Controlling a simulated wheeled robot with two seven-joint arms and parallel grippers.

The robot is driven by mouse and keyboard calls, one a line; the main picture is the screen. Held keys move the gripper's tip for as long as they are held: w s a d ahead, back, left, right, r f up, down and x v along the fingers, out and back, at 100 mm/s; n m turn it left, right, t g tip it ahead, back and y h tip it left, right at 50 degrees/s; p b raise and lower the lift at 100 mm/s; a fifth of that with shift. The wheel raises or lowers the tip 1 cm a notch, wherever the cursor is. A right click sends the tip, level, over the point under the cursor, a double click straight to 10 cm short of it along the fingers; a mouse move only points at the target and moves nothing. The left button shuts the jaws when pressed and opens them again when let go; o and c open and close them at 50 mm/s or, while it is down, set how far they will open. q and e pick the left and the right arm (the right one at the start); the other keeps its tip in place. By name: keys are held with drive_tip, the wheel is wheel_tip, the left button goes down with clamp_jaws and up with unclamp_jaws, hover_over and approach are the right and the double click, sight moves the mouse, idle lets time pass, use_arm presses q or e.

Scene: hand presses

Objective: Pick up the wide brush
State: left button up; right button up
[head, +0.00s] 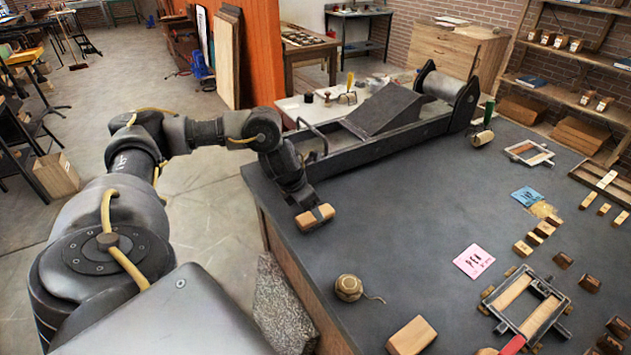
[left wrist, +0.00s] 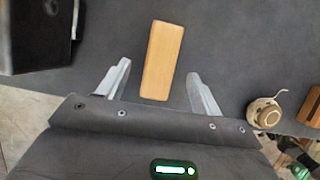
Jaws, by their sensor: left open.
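A tan wooden block (head: 315,217), perhaps the wide brush, lies on the dark table top near its left edge; I see no bristles. In the left wrist view the block (left wrist: 162,60) lies lengthwise between and beyond my left gripper's fingers. My left gripper (left wrist: 158,76) is open, with a gap on each side of the block; it points down at it. In the head view the gripper (head: 301,204) partly hides the block. A second wooden block (head: 411,336) lies at the front of the table. My right gripper is not in view.
A long dark press (head: 400,143) with a roller stands behind the block. A ball of twine (head: 348,288) sits in front, right of the table's left edge. A pink card (head: 473,261), wooden frames and several small blocks lie to the right. The table's middle is clear.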

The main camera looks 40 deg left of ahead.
use_arm(q)
drive_tip(key=shift+f, duration=0.15)
drive_tip(key=p+x, duration=0.1)
drive_tip(key=x, duration=0.4)
drive_tip(key=shift+p, duration=0.4)
drive_tip(key=shift+f, duration=0.15)
drive_tip(key=c, duration=1.1)
